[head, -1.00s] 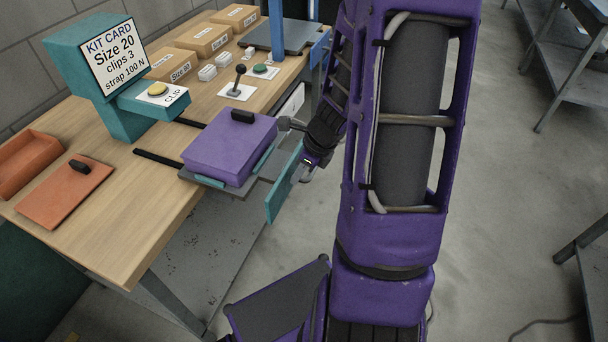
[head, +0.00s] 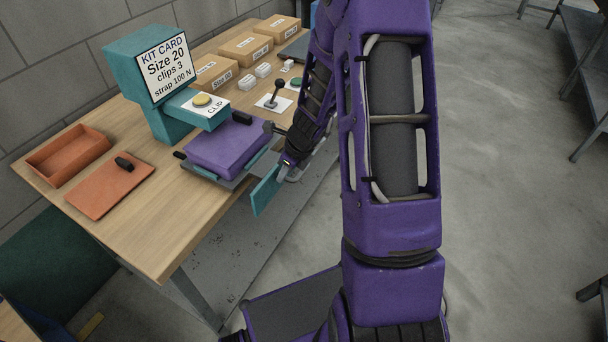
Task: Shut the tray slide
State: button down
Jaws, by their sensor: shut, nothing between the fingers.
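The tray slide is a grey tray (head: 222,183) with a teal upright front panel (head: 266,191), at the table's front edge in the head view. A purple box (head: 222,152) with a black handle lies on it, its far side close to or under the overhanging teal clip head (head: 197,107). Only short ends of the black rails show behind the tray. My gripper (head: 287,173) is shut and empty at the outer side of the teal panel, at or very near it; actual contact is too small to tell. My arm hides part of the area right of the panel.
An orange open bin (head: 69,157) and an orange plate (head: 108,190) with a black handle lie on the left of the wooden table. A black lever (head: 278,93) and several cardboard boxes (head: 245,48) stand behind.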

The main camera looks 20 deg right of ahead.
aim_at(269, 165)
jog(key=shift+w+a+p, duration=0.5)
jog(key=shift+w+a, duration=0.3)
jog(key=shift+w, duration=0.2)
jog(key=shift+w+a+p, duration=0.45)
jog(key=shift+w+a, duration=0.3)
jog(key=shift+w, duration=0.25)
jog(key=shift+r, duration=0.1)
